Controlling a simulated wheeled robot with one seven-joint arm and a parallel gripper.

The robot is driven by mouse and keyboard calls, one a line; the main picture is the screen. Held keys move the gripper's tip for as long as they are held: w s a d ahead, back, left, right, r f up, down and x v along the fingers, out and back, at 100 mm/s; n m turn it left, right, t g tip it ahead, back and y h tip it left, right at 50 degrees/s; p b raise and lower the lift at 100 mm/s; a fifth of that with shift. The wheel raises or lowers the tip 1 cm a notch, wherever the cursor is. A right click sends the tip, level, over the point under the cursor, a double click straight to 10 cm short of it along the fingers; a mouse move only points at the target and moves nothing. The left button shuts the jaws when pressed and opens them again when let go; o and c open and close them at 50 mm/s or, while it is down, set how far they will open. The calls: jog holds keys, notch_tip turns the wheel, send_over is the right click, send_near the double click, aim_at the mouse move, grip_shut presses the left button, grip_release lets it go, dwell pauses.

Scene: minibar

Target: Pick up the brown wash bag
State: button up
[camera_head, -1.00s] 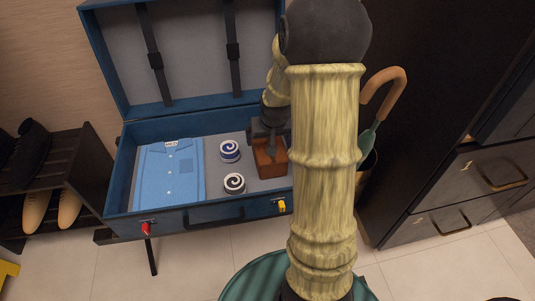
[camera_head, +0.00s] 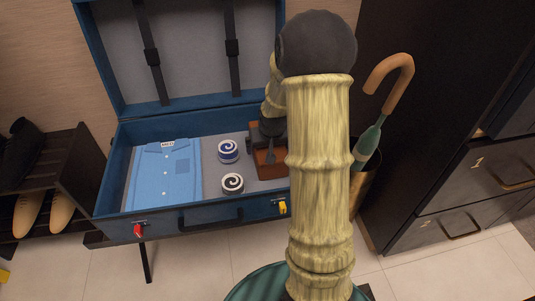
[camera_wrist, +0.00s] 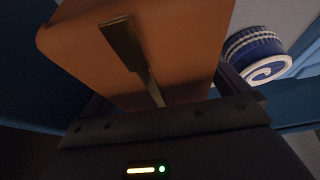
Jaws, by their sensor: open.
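The brown wash bag (camera_head: 264,171) lies in the right part of the open blue suitcase (camera_head: 190,219). Part of it is hidden behind my gripper and my arm. In the wrist view the bag (camera_wrist: 190,40) is large and close, with a dark metallic strip along its face. My gripper (camera_head: 267,144) is at the bag, its dark fingers open. In the wrist view a finger shows on each side of the bag's near end. I cannot tell whether they touch it.
A blue folded shirt (camera_head: 163,178), a blue-and-white tin (camera_head: 228,151) and a black-and-white tin (camera_head: 232,184) lie in the suitcase. An umbrella (camera_head: 369,140) stands right of my arm, beside dark drawers (camera_head: 480,175). A shoe rack (camera_head: 75,185) is at left.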

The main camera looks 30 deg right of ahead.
jog(key=shift+w+f, duration=0.2)
jog(key=shift+f, duration=0.4)
jog(key=shift+r, duration=0.1)
jog(key=shift+c, duration=0.2)
jog(key=c, duration=1)
jog(key=shift+r, duration=0.15)
notch_tip(320, 180, up, 10)
jog(key=p, duration=0.5)
jog(key=shift+p, duration=0.35)
